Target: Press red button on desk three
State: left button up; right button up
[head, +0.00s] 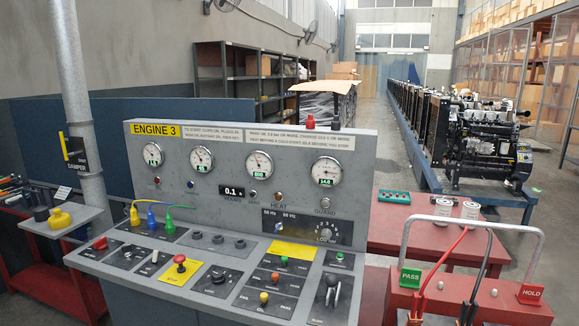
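A grey control desk (75,262) marked ENGINE 3 (156,129) stands in the middle of the head view. A red mushroom-shaped button (180,261) stands up from a yellow plate (172,274) on its sloped front panel. Another red knob (99,242) is at the panel's left end. A small red button (275,276) sits in a column of coloured buttons right of centre. Neither of my grippers shows in this view, and nothing covers the red mushroom button.
Blue, yellow and green plugs (152,216) with cables stand at the panel's back left. A lever (332,285) rises at its right. A red stand (480,307) with PASS and HOLD signs is at the right. A pipe (75,90) stands at the left. An aisle runs behind.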

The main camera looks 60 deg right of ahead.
aim_at(180, 258)
jog(key=z, duration=1.25)
